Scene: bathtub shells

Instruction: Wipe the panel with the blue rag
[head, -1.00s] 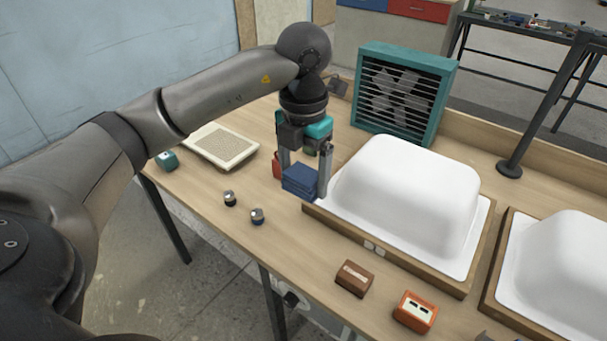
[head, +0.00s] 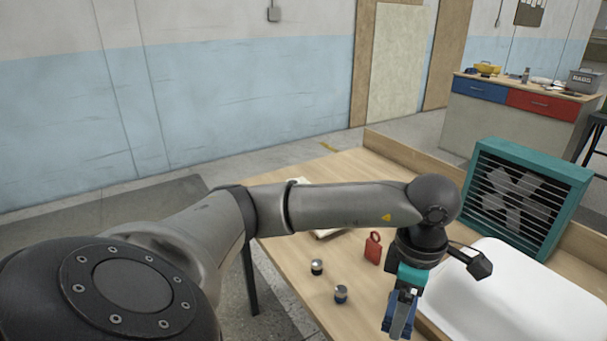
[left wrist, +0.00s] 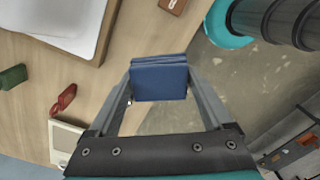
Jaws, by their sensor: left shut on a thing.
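The blue rag (head: 396,322), a folded pad, is held in my left gripper (head: 401,308) at the bottom of the head view. In the left wrist view the blue rag (left wrist: 160,80) sits between both fingers of the left gripper (left wrist: 160,88), which is shut on it. It hangs near the front edge of the wooden table. A tall pale panel (head: 398,62) stands upright at the far wall, between brown wooden strips. The rag is well apart from it. My right gripper is not in view.
A white tub shell (head: 490,295) and a teal fan box (head: 525,198) stand on the table (head: 285,240). A red tag-like item (head: 373,248) and two small knobs (head: 316,267) lie near the arm. A cabinet (head: 515,115) stands behind. Floor before the panel looks clear.

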